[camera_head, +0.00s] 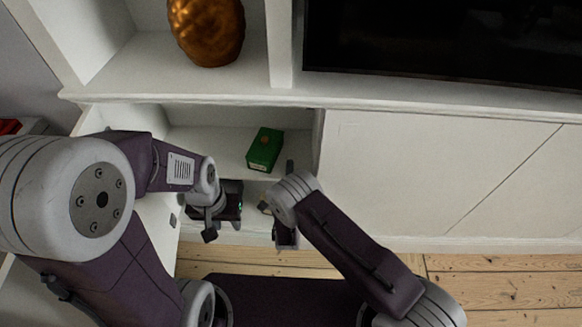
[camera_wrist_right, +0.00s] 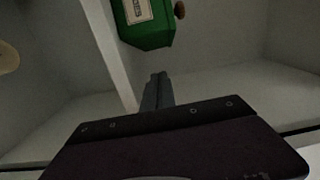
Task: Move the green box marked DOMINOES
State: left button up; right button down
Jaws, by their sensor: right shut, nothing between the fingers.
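The green box (camera_head: 265,148) lies on a white shelf inside the open cabinet compartment. It also shows at the top of the right wrist view (camera_wrist_right: 150,28), with a pale label whose text is too small to read for certain. My right gripper (camera_head: 289,167) is just to the right of the box in the head view. In the right wrist view its fingers (camera_wrist_right: 158,90) are shut with nothing between them, just below the box. My left gripper (camera_head: 209,236) is left of and below the box in the head view, apart from it; its fingers are partly hidden.
An orange-brown ornament (camera_head: 207,30) stands on the upper shelf. A dark screen (camera_head: 440,40) is at upper right. Closed white cabinet fronts (camera_head: 400,165) are right of the compartment. A white shelf edge (camera_wrist_right: 112,55) runs beside the box. Bare floorboards (camera_head: 500,290) lie in front.

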jog(key=s+p, duration=0.2)
jog(key=s, duration=0.8)
jog(key=shift+p, duration=0.4)
